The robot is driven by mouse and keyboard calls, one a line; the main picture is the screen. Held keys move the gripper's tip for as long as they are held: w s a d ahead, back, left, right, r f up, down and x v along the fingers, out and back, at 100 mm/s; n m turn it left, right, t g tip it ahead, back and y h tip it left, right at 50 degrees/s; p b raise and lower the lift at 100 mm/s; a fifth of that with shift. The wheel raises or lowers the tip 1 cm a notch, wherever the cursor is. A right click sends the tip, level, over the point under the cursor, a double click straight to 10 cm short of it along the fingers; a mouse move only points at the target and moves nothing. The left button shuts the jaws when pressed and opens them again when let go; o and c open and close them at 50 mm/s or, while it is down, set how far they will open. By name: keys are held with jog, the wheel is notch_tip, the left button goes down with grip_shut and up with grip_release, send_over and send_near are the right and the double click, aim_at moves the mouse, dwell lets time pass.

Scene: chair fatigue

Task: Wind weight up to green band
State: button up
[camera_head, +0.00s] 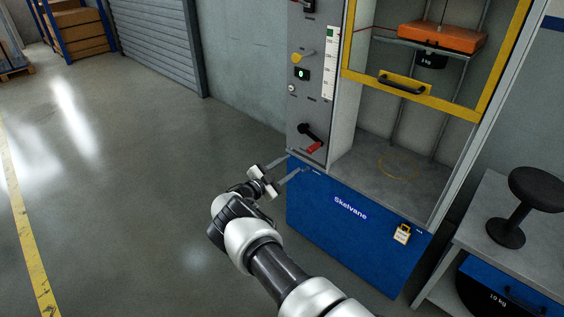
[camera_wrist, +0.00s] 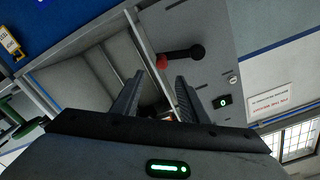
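The grey panel of the blue-based test cabinet carries a crank (camera_head: 308,135) with a black arm and a red handle (camera_head: 314,148). In the wrist view the crank (camera_wrist: 185,54) shows its red end (camera_wrist: 162,62) just beyond my fingertips. My gripper (camera_head: 295,165) is open, in front of and below the crank; it also shows in the wrist view (camera_wrist: 160,76), with nothing between its fingers. The white scale strip (camera_head: 329,75) has a green band (camera_head: 331,34) near its top. A black weight (camera_head: 431,61) marked kg sits below an orange slab (camera_head: 440,36) inside the cabinet.
A yellow-framed guard with a black handle (camera_head: 401,85) covers the cabinet's upper front. A small display (camera_head: 302,74) and a yellow knob (camera_head: 298,57) are above the crank. A grey table with a black stool (camera_head: 507,233) stands at right. The floor at left is clear.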

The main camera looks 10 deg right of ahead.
jog(key=p+v, duration=0.1)
jog(key=v, duration=0.2)
jog(key=shift+s+a, duration=0.1)
jog(key=shift+a, duration=0.05)
dwell(0.3)
